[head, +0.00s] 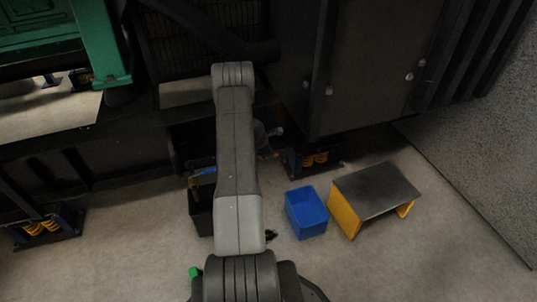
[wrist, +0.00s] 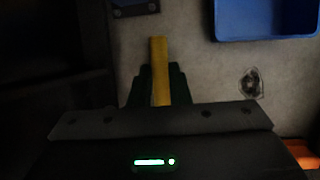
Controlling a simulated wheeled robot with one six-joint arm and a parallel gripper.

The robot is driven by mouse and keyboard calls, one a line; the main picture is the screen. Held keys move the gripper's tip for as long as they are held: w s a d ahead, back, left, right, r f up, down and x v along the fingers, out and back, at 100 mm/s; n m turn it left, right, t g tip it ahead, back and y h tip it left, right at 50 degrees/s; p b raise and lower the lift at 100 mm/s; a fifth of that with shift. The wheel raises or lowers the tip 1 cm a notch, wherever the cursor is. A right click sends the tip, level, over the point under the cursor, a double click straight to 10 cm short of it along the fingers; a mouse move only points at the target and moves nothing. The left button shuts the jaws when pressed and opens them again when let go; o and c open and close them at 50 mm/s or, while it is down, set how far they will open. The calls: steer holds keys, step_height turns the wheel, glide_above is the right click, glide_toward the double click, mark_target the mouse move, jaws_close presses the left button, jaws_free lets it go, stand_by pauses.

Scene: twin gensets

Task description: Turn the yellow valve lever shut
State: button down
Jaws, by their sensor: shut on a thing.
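The yellow valve lever (wrist: 158,52) shows in the wrist view as a straight yellow bar, running up the picture from between the dark fingers of my gripper (wrist: 160,76). My gripper is shut on the lever, with a finger on each side and the bar's far end sticking out past the fingertips. The valve body and the lever's pivot are hidden behind my gripper and in shadow. In the head view my own arm covers most of the area around the lever, and I cannot make out the grip there.
A blue bin (head: 306,214) stands on the floor, right of my arm, with a black-topped step with yellow sides (head: 375,188) beside it. A dark bin (head: 199,216) is left of my arm. The dark genset housing (head: 370,60) rises behind. A dark floor stain (wrist: 250,83) shows.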

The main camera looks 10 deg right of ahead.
steer(key=c, duration=1.4)
jaws_free()
steer(key=shift+o, duration=0.2)
steer(key=p+v, duration=0.3)
steer(key=v, duration=1.1)
steer(key=shift+p, duration=0.35)
steer(key=shift+f, duration=0.1)
steer(key=b+x, duration=0.3)
steer(key=x, duration=1.1)
steer(key=shift+f+b, duration=0.1)
steer(key=shift+b, duration=0.3)
steer(key=shift+s+r+m, duration=0.2)
steer(key=shift+m, duration=0.2)
steer(key=shift+w, duration=0.1)
